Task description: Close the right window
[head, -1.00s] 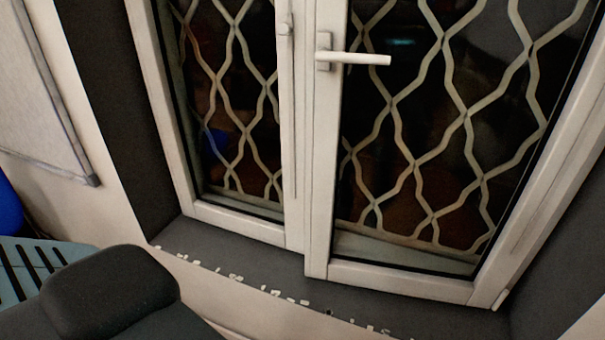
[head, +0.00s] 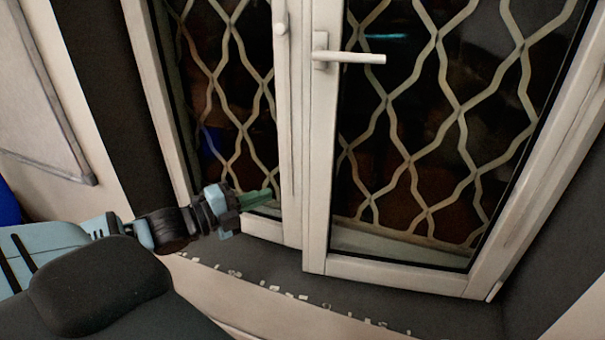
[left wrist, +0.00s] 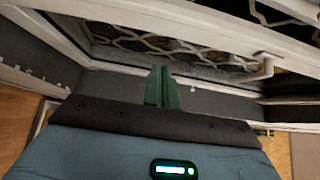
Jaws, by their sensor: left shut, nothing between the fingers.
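The right window (head: 318,200) has a white frame, dark glass and a white handle (head: 350,57) that sticks out to the right, nearly level. Its left edge stands slightly forward of the left window (head: 262,229), so it looks a little ajar. My left gripper (head: 268,194) is in front of the lower part of the left window, left of the right window's edge. Its green fingers are shut and empty. In the left wrist view the shut fingers (left wrist: 162,88) point towards the window, and the handle (left wrist: 264,68) is to their right. My right gripper is not in view.
A dark grey sill (head: 290,270) runs below the windows, with small pale bits along its front edge. A pale lattice (head: 440,110) shows in the glass. A framed board (head: 45,90) hangs on the left wall.

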